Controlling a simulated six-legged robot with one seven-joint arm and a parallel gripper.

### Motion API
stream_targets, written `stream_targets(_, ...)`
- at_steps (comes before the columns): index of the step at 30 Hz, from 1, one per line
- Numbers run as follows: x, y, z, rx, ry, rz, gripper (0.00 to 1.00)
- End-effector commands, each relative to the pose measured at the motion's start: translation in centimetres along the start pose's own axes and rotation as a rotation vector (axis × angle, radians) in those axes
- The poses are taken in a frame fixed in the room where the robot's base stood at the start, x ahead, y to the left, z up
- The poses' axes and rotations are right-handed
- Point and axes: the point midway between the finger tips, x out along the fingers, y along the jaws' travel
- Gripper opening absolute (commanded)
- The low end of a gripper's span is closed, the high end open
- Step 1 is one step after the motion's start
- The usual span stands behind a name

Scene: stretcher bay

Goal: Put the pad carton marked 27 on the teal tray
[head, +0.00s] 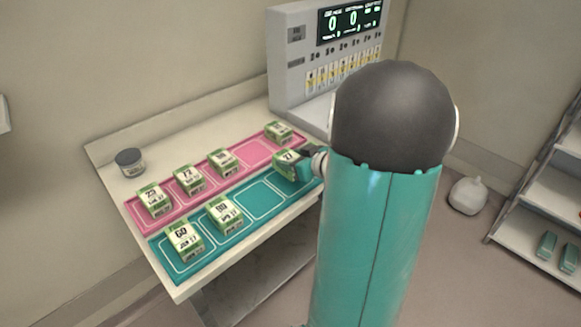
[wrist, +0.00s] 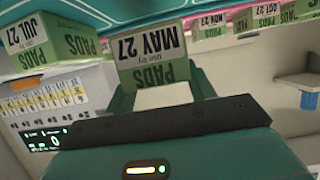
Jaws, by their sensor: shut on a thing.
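The pad carton marked 27 (head: 286,160) is green and white and sits in the jaws of my gripper (head: 304,164), at the right end of the teal tray (head: 240,205). In the wrist view the same carton (wrist: 150,58) appears upside down, reading MAY 27, between the fingers of my gripper (wrist: 162,92). The teal tray (wrist: 130,10) shows close behind it. I cannot tell whether the carton touches the tray. Two other cartons, marked 60 (head: 184,241) and another (head: 225,214), stand at the tray's left end, with empty outlined slots between.
The pink tray (head: 258,151) behind holds several cartons, with one bare slot; one carton (head: 279,131) stands at its right end, near the held one. A dark-lidded jar (head: 130,162) stands at the left. A grey console (head: 300,60) stands behind. My arm hides the table's right end.

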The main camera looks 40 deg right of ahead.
Motion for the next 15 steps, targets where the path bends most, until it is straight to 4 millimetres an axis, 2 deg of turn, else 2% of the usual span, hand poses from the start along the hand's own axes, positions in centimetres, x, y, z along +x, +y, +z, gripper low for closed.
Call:
stream_targets(4,1.1,0.2,0.7,0.001,-0.001,0.000,0.26)
stream_targets(9,1.9,0.2,3.0,0.004,0.000,0.000,0.26)
stream_targets(15,2.0,0.1,3.3,-0.001,0.002,0.001,0.26)
